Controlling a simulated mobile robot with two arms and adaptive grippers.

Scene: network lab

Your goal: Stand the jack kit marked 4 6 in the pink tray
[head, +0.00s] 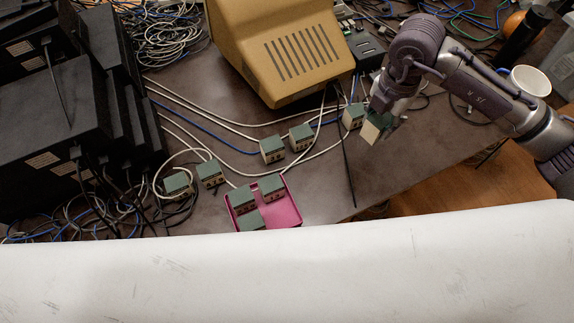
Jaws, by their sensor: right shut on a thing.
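The pink tray (291,212) lies on the table at the lower middle of the head view. Several jack kits, green on top with pale sides, are in it, among them one at its left (243,197) and one at its back right (271,186). My right gripper (384,126) is shut on a jack kit (370,132), held tilted with a pale face showing, up and to the right of the tray. The gripper hides part of this kit. Markings on the kits are too small to read. My left gripper is not in view.
Other jack kits stand on the table: two in the middle (272,149) (301,135), one beside my right gripper (353,115), two left of the tray (210,172) (177,184). Cables cross the table. A beige monitor (285,50) stands behind, black boxes (60,130) at left.

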